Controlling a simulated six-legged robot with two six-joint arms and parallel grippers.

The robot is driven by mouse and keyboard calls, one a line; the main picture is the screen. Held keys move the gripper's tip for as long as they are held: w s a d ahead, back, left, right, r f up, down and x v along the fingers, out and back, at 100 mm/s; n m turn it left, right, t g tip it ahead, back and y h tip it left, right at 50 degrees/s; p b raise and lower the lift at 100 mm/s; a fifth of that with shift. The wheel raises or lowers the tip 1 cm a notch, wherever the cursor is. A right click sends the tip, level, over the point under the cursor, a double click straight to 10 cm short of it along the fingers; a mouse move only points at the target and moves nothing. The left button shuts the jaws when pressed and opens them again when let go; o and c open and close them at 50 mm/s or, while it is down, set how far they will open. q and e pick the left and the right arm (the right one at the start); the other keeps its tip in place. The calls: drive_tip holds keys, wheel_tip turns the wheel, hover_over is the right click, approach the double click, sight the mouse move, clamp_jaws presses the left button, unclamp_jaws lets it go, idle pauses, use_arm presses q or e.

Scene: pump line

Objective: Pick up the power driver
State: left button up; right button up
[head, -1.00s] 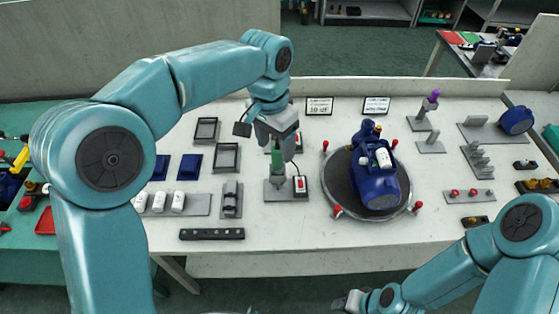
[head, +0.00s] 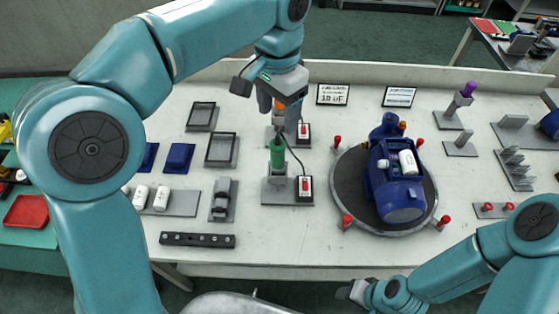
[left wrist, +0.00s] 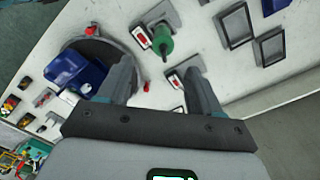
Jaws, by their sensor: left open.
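A green-handled tool (head: 277,155) stands upright on a grey stand, with a cord to a white box with a red switch (head: 305,188). It also shows in the left wrist view (left wrist: 162,40), ahead of the fingers. An orange tool part (head: 281,104) shows behind it, partly hidden by my left gripper. I cannot tell which of these is the power driver. My left gripper (head: 278,107) is open over the rear stand; no tool is visibly clamped. In the left wrist view its fingers (left wrist: 158,68) are spread. My right gripper (head: 349,290) is low at the front, its jaws unclear.
A blue pump (head: 398,188) sits on a round turntable (head: 345,185) with red-topped pegs, right of the tools. A second switch box (head: 303,133) stands behind the green tool. Empty grey frames (head: 222,150) and a dark perforated bar (head: 197,241) lie left. A purple-topped tool (head: 468,89) stands right.

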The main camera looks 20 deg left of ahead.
sight(278, 153)
use_arm(q)
wheel_tip(278, 153, down, 8)
drive_tip(key=shift+a+r, duration=0.1)
drive_tip(key=shift+s+f, duration=0.15)
drive_tip(key=shift+f, duration=0.4)
drive_tip(key=f, duration=0.2)
drive_tip(key=w+f, duration=0.1)
drive_tip(key=f, duration=0.1)
drive_tip(key=shift+a+f, duration=0.15)
drive_tip(key=shift+f, duration=0.45)
drive_tip(key=shift+s, duration=0.1)
drive_tip(key=c, duration=1.2)
